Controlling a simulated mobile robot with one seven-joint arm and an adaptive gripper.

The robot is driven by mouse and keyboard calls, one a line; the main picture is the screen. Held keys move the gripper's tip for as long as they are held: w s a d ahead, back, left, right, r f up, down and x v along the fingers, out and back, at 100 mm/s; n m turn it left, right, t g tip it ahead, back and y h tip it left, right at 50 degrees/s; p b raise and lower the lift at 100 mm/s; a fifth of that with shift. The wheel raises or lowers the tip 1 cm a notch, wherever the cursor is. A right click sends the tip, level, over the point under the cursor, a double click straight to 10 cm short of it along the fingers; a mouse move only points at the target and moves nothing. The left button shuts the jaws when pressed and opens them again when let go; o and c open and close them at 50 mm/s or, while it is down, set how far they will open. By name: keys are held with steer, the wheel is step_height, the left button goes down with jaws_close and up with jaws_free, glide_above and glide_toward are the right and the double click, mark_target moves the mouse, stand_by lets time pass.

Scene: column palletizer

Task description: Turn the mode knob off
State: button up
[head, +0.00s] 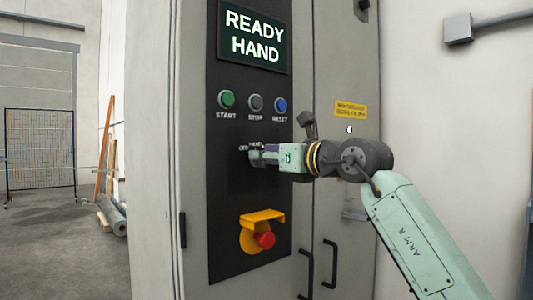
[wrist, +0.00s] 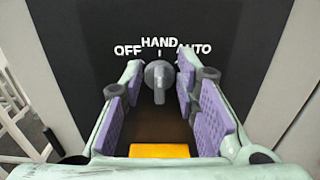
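The mode knob (wrist: 159,78) is a grey handle on the black control panel. In the wrist view it stands upright, pointing at HAND, with OFF on its left and AUTO on its right. My gripper (wrist: 159,80) is open, with its purple-padded fingers on either side of the knob and gaps between them and it. In the head view my gripper (head: 254,155) reaches the panel from the right and hides most of the knob. The display (head: 254,35) reads READY HAND.
Green START (head: 227,99), grey STOP (head: 255,102) and blue RESET (head: 281,105) buttons sit above the knob. A red emergency button (head: 265,240) with a yellow shroud (head: 262,217) sticks out below. Black door handles (head: 331,269) are at the lower right.

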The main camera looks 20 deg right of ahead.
jaws_close()
stand_by(0.3)
stand_by(0.5)
steer(key=shift+s+a+f+n, duration=0.1)
steer(key=shift+a+n, duration=0.05)
steer(key=shift+n, duration=1.5)
steer(key=shift+s+a+n, duration=0.1)
steer(key=shift+a+n, duration=0.05)
steer(key=shift+n, duration=1.45)
steer(key=shift+a+f+n, duration=0.1)
steer(key=shift+a+n, duration=0.05)
steer(key=shift+n, duration=1.5)
